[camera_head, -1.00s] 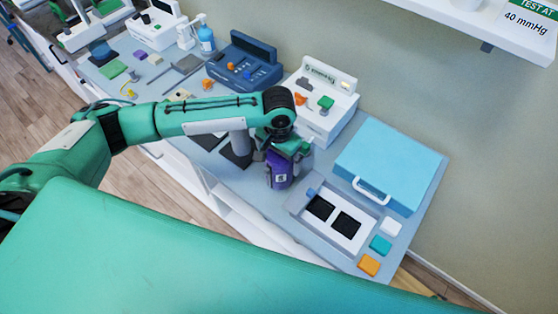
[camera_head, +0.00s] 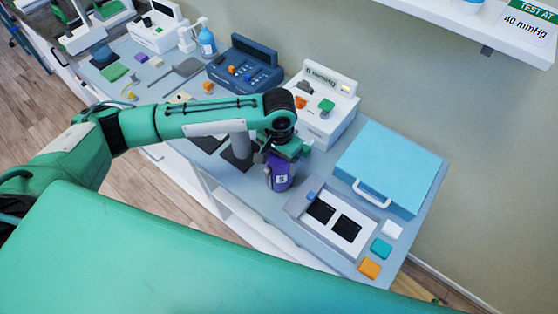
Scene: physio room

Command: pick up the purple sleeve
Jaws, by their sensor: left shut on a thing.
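The purple sleeve (camera_head: 281,180) stands upright near the front edge of the blue-grey counter, with a small white label on its front. My left arm comes in from the left and reaches over the counter. My left gripper (camera_head: 279,163) is at the upper part of the sleeve and shut on it. The wrist and gripper hide the sleeve's top. I cannot tell whether the sleeve's bottom touches the counter. My right gripper is not in view.
A white device with a display (camera_head: 326,108) stands behind the gripper. A light-blue case (camera_head: 390,160) and a white tray with black pads (camera_head: 318,233) are to the right. A dark pad (camera_head: 237,160) lies left of the sleeve. A blue device (camera_head: 243,66) stands farther back.

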